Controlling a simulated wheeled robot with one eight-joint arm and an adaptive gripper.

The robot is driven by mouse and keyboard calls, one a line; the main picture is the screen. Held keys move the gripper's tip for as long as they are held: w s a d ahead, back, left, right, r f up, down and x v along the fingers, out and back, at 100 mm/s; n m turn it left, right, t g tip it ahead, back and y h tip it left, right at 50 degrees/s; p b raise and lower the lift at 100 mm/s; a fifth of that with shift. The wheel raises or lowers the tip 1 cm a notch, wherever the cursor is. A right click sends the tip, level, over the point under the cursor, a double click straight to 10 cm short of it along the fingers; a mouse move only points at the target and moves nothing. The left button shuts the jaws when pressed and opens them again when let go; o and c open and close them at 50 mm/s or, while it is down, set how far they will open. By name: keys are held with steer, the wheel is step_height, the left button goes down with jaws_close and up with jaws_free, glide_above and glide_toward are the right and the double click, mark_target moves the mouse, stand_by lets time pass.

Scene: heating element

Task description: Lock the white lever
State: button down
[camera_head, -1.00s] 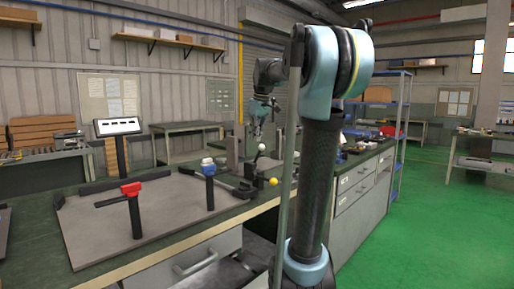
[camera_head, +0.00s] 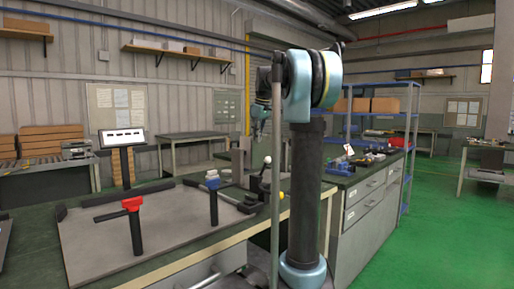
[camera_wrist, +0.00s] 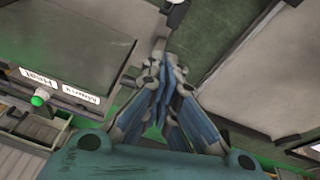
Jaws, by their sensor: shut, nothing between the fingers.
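The white lever's round white knob (camera_head: 267,160) stands on a dark mount at the right end of the grey board on the bench, left of my arm. In the wrist view a white knob (camera_wrist: 175,2) on a short rod shows at the top edge, partly cut off. My gripper (camera_wrist: 162,62) points toward it with its blue fingers drawn together and nothing between them. A gap separates the fingertips from the knob. In the head view, the end of my arm is small and partly hidden behind my own arm, so contact cannot be judged there.
A yellow ball (camera_head: 281,195) is close to the white knob. A red-topped post (camera_head: 132,204) and a blue-topped post (camera_head: 212,182) stand on the grey board (camera_head: 100,235). A green knob (camera_wrist: 39,99) sits beside a labelled box (camera_wrist: 75,50). Open green floor (camera_head: 430,235) lies right.

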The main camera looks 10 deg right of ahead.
glide_above(264, 167)
steer(key=w+a, duration=0.4)
step_height(264, 167, down, 8)
steer(key=f, duration=0.1)
steer(key=shift+s+d+f, duration=0.35)
steer(key=shift+s+d, duration=0.15)
steer(key=shift+d, duration=0.1)
steer(key=shift+s+d+f, duration=0.35)
steer(key=shift+s+d, duration=0.15)
steer(key=shift+d, duration=0.05)
steer(key=shift+s, duration=0.15)
